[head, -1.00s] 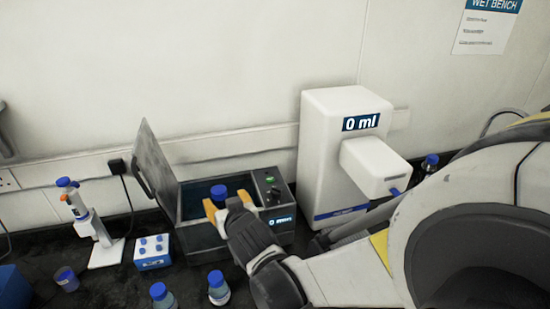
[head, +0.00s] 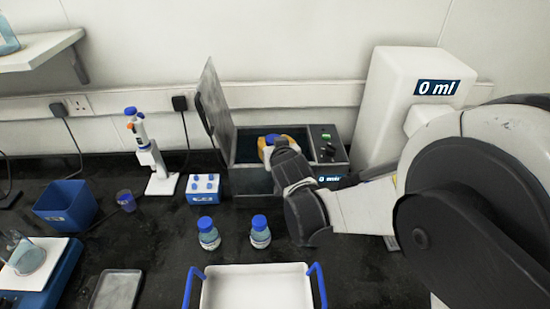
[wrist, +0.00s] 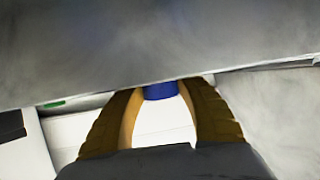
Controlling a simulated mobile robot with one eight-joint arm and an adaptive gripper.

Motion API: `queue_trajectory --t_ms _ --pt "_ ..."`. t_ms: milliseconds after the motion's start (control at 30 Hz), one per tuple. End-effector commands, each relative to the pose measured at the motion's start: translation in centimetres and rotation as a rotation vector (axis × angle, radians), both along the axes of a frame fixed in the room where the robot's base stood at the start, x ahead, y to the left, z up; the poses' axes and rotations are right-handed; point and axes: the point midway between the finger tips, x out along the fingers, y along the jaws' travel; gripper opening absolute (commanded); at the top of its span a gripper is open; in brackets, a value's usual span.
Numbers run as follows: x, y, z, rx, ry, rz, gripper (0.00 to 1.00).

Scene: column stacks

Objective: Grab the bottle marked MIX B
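A blue-capped bottle (head: 270,138) stands in the open grey water bath (head: 245,180); only its cap shows, so its label is hidden. My gripper (head: 276,146) is at this cap, with its orange fingers on both sides and apparently closed against it. The wrist view shows the blue cap (wrist: 159,91) between the fingertips. Two other blue-capped bottles stand on the bench in front of the bath, one on the left (head: 208,234) and one on the right (head: 260,232). Their labels are too small to read, so I cannot tell which bottle is MIX B.
The bath's raised lid (head: 214,110) stands at its left and fills the top of the wrist view. A white dispenser (head: 400,95) stands at the right. A pipette stand (head: 160,184), a blue-capped tube rack (head: 204,190) and a white tray (head: 255,270) are nearby.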

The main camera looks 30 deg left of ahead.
Motion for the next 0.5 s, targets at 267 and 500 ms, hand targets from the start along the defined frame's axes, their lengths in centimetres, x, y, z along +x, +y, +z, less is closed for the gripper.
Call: queue_trajectory --t_ms 267,500 --pt "0.0 0.0 0.0 0.0 0.0 0.0 0.0" --pt "0.0 0.0 1.0 0.0 0.0 0.0 0.0"
